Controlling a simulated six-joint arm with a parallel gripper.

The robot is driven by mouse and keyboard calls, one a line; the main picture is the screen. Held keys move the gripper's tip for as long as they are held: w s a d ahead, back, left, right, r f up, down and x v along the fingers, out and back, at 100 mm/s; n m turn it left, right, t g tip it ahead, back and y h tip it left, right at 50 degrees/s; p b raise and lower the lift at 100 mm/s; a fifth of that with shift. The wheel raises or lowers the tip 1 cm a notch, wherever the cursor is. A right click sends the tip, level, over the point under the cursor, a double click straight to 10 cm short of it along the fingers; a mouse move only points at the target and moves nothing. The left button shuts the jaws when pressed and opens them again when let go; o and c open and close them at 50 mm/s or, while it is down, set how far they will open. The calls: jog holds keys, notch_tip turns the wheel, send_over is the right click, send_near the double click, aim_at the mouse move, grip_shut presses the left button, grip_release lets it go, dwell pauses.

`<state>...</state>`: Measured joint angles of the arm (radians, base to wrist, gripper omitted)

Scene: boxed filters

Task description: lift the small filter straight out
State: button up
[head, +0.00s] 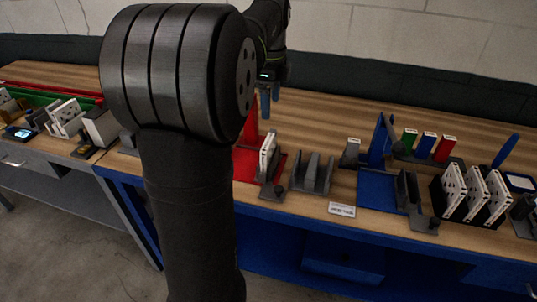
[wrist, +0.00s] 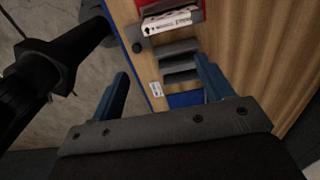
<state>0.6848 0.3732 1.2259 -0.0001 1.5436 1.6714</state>
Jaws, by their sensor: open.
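A thin white filter (head: 267,152) with dark marks stands upright in a grey holder on a red base (head: 245,166). It also shows at the top of the wrist view as a white filter (wrist: 171,22) in the red fixture. I cannot tell by size alone whether it is the small one. My gripper (head: 270,100) is open and empty, with blue fingers above and behind the red base in the head view. In the wrist view my gripper (wrist: 161,66) has its fingers wide apart, with the filter beyond them. The filter's lower part is hidden in its holder.
A grey slotted stand (head: 312,174) is right of the red base. A blue station (head: 376,190) stands farther right, beside a black rack (head: 468,205) of white filters. Green, blue and red boxes (head: 427,144) stand behind. My arm hides part of the left bench.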

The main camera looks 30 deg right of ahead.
jog(key=c, duration=0.6)
jog(key=shift+o, duration=0.2)
